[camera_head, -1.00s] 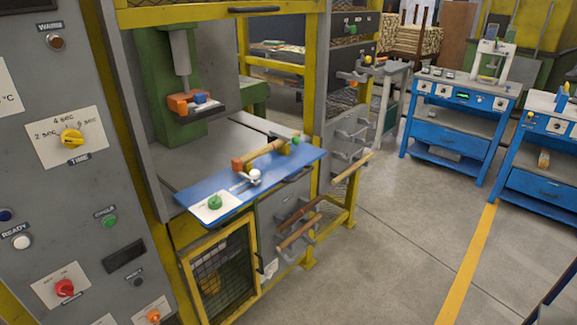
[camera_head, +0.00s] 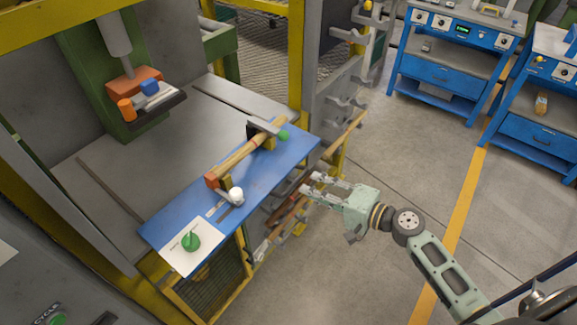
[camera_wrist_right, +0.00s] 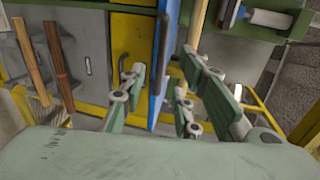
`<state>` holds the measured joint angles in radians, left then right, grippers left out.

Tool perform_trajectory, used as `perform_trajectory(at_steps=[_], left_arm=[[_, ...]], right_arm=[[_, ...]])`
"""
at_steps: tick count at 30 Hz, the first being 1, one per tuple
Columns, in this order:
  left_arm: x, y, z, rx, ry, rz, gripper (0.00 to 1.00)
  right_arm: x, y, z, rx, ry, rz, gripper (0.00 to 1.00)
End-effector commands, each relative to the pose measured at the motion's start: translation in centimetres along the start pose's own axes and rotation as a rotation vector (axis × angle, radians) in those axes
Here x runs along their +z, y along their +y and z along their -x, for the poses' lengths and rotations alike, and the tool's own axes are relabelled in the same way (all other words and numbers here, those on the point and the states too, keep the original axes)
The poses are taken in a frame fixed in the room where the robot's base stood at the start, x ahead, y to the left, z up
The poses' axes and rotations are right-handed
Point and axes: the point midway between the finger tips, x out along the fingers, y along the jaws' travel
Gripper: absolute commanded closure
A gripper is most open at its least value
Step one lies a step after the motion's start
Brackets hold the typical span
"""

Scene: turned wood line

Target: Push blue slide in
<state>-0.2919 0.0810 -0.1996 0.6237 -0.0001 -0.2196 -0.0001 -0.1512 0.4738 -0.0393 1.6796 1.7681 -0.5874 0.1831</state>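The blue slide (camera_head: 268,167) is a flat blue plate jutting out of the yellow-framed machine. It carries a turned wood piece (camera_head: 238,157) in holders, a white knob (camera_head: 236,195) and a green knob (camera_head: 191,242) on a white label. My right gripper (camera_head: 310,184) is open and empty beside the slide's outer long edge, apparently a little off it. In the right wrist view the slide (camera_wrist_right: 159,65) appears nearly edge-on between the spread fingers of this gripper (camera_wrist_right: 160,88). Whether they touch it is unclear. My left gripper is not in view.
A green press (camera_head: 85,60) with an orange and blue block stands behind the slide. Wooden rods (camera_head: 290,208) rest on brackets below the slide's outer edge; rods also show in the right wrist view (camera_wrist_right: 30,60). Blue workbenches (camera_head: 435,70) stand farther back. The floor at right is open.

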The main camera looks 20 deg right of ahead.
Motion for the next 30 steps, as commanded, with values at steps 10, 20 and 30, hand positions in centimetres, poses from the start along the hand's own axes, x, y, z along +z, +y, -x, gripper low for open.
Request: perform_trajectory(at_steps=[10,20,30], left_arm=[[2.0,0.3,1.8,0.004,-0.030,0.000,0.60],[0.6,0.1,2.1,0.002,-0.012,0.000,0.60],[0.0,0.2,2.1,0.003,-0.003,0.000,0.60]], right_arm=[[0.0,-0.3,-5.2,-0.002,-0.001,-0.002,0.71],[0.0,0.1,-7.5,0.001,0.000,-0.002,0.71],[0.0,0.1,-7.5,0.001,0.000,-0.001,0.83]])
